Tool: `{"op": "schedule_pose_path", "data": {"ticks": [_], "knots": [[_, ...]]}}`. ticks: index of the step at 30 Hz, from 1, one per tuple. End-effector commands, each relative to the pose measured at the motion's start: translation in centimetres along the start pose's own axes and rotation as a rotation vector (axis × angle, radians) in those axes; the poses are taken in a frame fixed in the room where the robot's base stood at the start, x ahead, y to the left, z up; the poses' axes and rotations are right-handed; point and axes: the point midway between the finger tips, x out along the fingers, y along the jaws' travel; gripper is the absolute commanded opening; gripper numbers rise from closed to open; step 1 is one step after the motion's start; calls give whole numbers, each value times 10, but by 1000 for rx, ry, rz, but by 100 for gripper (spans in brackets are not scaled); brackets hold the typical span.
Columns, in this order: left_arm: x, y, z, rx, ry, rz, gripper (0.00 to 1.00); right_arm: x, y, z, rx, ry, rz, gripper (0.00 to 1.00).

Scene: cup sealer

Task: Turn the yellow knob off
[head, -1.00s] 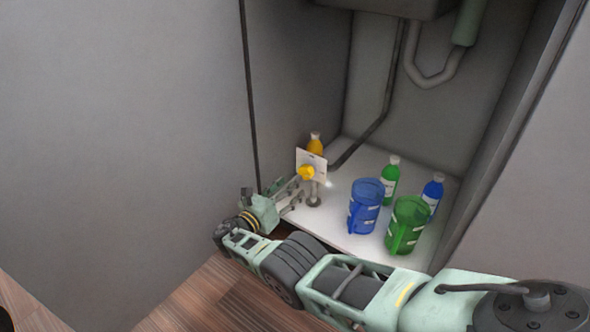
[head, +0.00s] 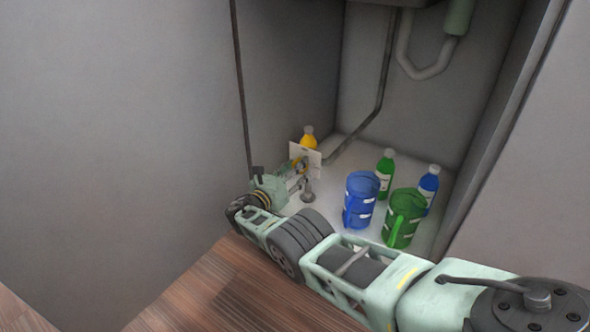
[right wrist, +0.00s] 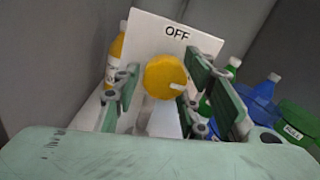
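The round yellow knob (right wrist: 164,77) sits on a white panel (right wrist: 150,35) with OFF printed at its top. A white mark on the knob points right, not up at the OFF label. In the head view the knob (head: 300,164) is partly hidden by my right gripper, in front of the panel (head: 311,152). My right gripper (right wrist: 165,82) is open, with one green-padded finger on each side of the knob. There seems to be a gap on both sides, though contact is hard to tell. My left gripper is in neither view.
The panel stands on a thin post inside an open cabinet. A yellow bottle (head: 308,136) is behind it. A pipe (head: 425,71) hangs above.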

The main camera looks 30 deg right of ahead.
Motion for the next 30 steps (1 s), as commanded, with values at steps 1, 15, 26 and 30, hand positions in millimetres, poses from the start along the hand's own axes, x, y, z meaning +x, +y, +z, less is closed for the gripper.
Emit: {"op": "schedule_pose_path", "data": {"ticks": [1, 15, 26, 30], "knots": [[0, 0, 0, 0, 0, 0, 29, 0, 0, 0, 0, 0, 0, 32], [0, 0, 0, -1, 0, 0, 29, 0, 2, 1, -9, -1, 5, 7], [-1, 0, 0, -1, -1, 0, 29, -1, 3, 1, -175, -4, 8, 7], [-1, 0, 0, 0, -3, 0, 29, -1, 3, 0, -297, -5, 8, 7]]}}
